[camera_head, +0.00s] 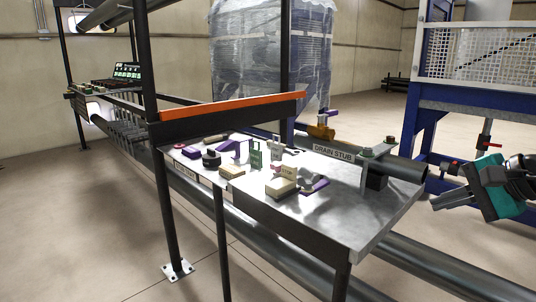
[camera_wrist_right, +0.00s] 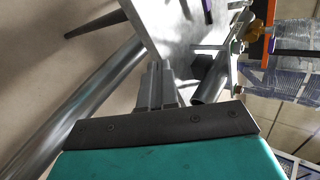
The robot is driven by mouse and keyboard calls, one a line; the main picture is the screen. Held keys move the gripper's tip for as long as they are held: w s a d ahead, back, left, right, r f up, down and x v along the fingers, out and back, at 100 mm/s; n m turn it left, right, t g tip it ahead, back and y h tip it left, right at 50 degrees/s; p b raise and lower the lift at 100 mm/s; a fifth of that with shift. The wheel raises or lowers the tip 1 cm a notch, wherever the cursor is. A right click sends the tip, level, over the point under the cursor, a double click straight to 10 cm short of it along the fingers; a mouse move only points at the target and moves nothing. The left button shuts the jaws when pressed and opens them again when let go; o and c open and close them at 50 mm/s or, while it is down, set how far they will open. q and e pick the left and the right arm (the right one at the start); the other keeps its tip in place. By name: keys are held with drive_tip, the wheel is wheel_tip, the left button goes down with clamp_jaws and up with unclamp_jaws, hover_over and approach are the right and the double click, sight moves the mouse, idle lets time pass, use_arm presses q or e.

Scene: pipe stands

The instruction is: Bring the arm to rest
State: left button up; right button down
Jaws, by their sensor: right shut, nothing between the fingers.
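My right gripper (camera_head: 455,200) comes in from the right edge in the head view, teal and dark grey, its fingers together and empty. It hangs in the air just right of the table's right end, beside the open end of the drain stub pipe. In the right wrist view its grey fingers (camera_wrist_right: 159,88) lie side by side, shut, with the table corner and the pipe end just beyond. My left gripper does not show.
The metal table (camera_head: 345,220) carries the drain stub pipe (camera_head: 405,166), a bracket (camera_head: 376,155), a brass valve (camera_head: 321,131) and several small parts. A blue frame (camera_head: 412,130) stands behind at right. A large pipe (camera_head: 430,262) runs low below the table.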

drive_tip(key=s+a+f+m+t+y+p, duration=0.1)
drive_tip(key=a+f+m+t+y+p, duration=0.15)
drive_tip(key=a+m+y, duration=0.5)
drive_tip(key=a+f+m+t+y+p, duration=0.1)
drive_tip(key=a+f+m+y+p, duration=0.15)
drive_tip(key=a+m, duration=0.9)
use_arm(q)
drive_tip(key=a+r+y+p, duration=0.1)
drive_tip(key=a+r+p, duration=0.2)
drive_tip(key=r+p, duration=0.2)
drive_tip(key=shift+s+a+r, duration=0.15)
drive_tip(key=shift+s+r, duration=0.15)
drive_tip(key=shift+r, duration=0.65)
use_arm(e)
drive_tip(key=s+d+f+n+h, duration=0.1)
drive_tip(key=s+f+n+h, duration=0.5)
drive_tip(key=n, duration=1.1)
drive_tip(key=s+d+f+n+g+h, duration=0.1)
drive_tip(key=s+f+n+h, duration=0.6)
drive_tip(key=s+f+n, duration=0.4)
wheel_tip(320, 180, down, 5)
drive_tip(key=n, duration=0.6)
drive_tip(key=shift+r+n, duration=0.2)
drive_tip(key=shift+n, duration=0.2)
drive_tip(key=shift+w, duration=0.1)
